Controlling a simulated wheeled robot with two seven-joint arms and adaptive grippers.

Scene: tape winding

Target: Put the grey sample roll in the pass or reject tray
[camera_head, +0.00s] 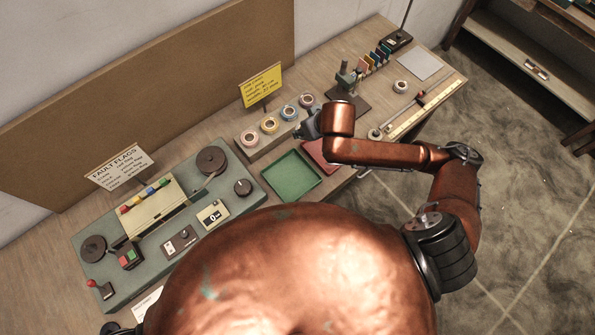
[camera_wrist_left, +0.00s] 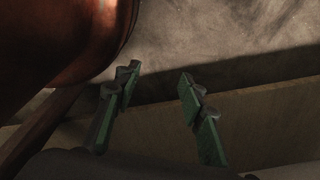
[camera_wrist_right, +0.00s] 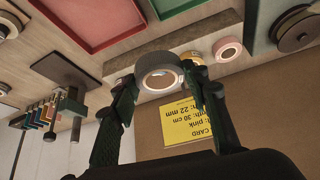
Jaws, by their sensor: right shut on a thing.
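My right gripper (camera_head: 309,125) is at the roll rack and shut on a grey roll (camera_wrist_right: 140,68), which sits between its fingers (camera_wrist_right: 157,92) in the right wrist view. The gripper largely hides this roll in the head view. The green tray (camera_head: 290,177) and the red tray (camera_head: 309,153) lie side by side just in front. My arm covers part of the red tray; its rim also shows in the right wrist view (camera_wrist_right: 92,48). My left gripper (camera_wrist_left: 158,98) is open and empty in the left wrist view, low by a wooden edge.
Coloured tape rolls (camera_head: 269,125) stand on the rack behind the trays, by a yellow card (camera_head: 261,86). A winding machine (camera_head: 160,230) fills the left of the bench. A small stand (camera_head: 347,80), another pale roll (camera_head: 401,86) and a yellow ruler (camera_head: 425,108) are at right.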

